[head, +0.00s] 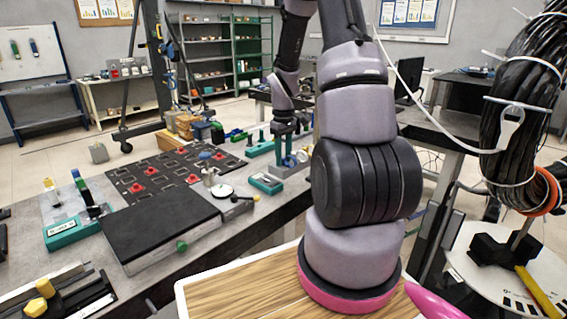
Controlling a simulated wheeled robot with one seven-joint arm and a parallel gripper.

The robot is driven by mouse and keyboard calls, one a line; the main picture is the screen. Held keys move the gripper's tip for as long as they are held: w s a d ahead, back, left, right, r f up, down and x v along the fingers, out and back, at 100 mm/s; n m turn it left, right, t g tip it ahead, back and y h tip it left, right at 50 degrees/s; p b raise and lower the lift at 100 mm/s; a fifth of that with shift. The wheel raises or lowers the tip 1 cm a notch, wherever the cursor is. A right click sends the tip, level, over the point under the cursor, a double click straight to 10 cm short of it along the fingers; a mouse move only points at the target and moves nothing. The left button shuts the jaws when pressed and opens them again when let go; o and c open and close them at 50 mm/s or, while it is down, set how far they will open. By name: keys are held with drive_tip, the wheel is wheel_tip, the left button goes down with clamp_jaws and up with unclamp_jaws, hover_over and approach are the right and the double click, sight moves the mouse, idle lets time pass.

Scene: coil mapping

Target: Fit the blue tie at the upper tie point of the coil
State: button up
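The coil (518,82) is a thick black bundle at the right edge, cut off by the frame. White ties (540,62) wrap it, and an orange band (547,192) sits around its lower part. I cannot make out which place is the upper tie point. My arm rises out of the top of the picture and comes down again behind its own column. Its dark end, my gripper (285,127), is small and far off, at a teal and grey stand (291,164) on the bench. Its fingers are unclear, and I cannot identify the blue tie there.
The grey bench (262,222) holds a dark board with red knobs (137,187), a black-topped block (158,222) and teal blocks (266,183). A white round plate (468,268) with a black base (497,249) and yellow handle (535,292) lies below the coil. A thin white strand (398,66) curves between my arm and the coil.

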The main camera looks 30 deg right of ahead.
clamp_jaws()
drive_tip(key=shift+r, duration=1)
drive_tip(key=shift+r, duration=1.7)
